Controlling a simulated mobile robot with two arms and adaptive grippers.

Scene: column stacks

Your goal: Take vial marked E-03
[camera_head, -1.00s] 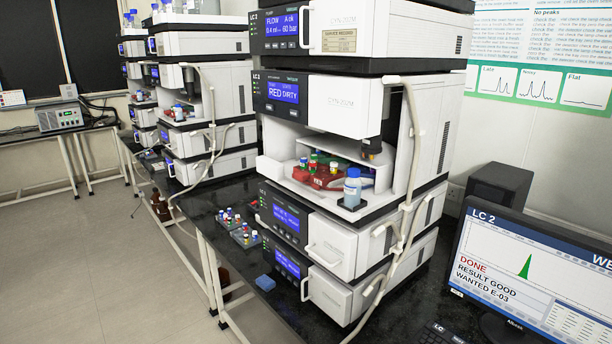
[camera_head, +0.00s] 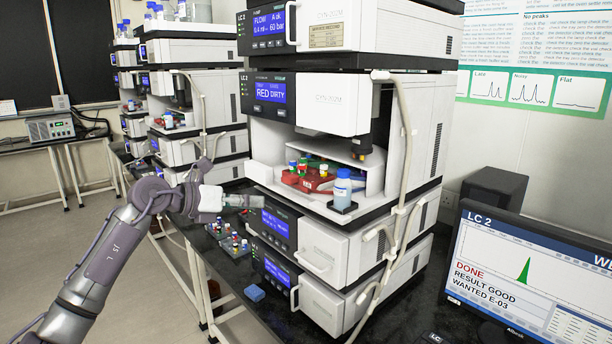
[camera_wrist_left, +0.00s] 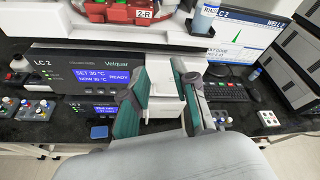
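Several small vials with coloured caps (camera_head: 303,165) stand in a red tray (camera_head: 315,184) in the open bay of the LC 2 stack. More capped vials stand in small racks (camera_head: 236,251) on the bench left of the stack. I cannot read E-03 on any vial. My left gripper (camera_head: 258,201) is in front of the stack, left of and below the red tray. In the left wrist view its teal fingers (camera_wrist_left: 160,72) are apart with nothing between them. The tray's front, marked 2-R (camera_wrist_left: 143,14), shows at the top there. My right gripper is not in view.
The monitor (camera_head: 535,270) reads "DONE, RESULT GOOD, WANTED E-03". A blue-capped bottle (camera_head: 343,188) stands at the bay's right front. A pale tube (camera_head: 404,140) runs down the stack's corner. A blue block (camera_head: 254,293) lies on the black bench (camera_head: 275,318).

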